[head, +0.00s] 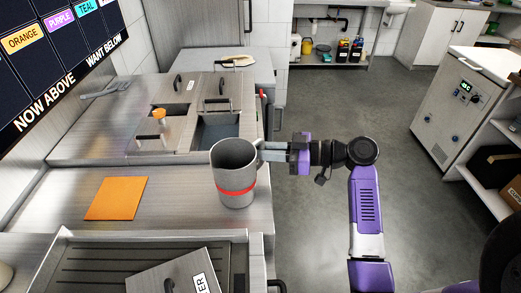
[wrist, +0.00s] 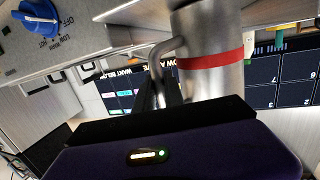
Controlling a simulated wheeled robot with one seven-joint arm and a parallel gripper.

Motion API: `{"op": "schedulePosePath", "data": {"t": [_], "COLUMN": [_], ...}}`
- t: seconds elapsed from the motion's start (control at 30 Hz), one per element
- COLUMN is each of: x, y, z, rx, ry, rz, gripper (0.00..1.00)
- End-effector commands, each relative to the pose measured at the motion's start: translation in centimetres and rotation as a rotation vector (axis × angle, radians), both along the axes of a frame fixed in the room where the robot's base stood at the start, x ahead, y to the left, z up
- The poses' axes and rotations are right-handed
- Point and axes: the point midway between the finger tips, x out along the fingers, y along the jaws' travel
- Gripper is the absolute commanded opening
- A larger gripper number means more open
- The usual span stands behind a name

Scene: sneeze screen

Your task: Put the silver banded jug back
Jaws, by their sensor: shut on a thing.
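The silver jug (head: 234,170) has a red band around its lower part and an open top. It is upright over the right part of the steel counter (head: 180,215). I cannot tell whether its base touches the counter. My gripper (head: 264,152) is at the jug's right side, shut on its handle. In the wrist view the jug (wrist: 198,82) fills the upper middle, with its curved handle (wrist: 157,52) running down between my fingers (wrist: 160,96). An orange square mat (head: 116,198) lies flat on the counter left of the jug.
A dark wall board (head: 60,50) carries colour labels. A steel lid (head: 180,276) with a tag lies in front. The floor (head: 340,110) right of the counter is clear.

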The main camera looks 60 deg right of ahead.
Motion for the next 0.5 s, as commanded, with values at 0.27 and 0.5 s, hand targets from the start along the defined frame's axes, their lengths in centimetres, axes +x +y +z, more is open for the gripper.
{"op": "schedulePosePath", "data": {"t": [0.27,0.5], "x": [0.03,0.01], "y": [0.0,0.02], "z": [-0.19,-0.21], "rx": [0.0,0.0], "ry": [-0.003,0.0], "rz": [0.0,0.001], "gripper": [0.0,0.35]}}
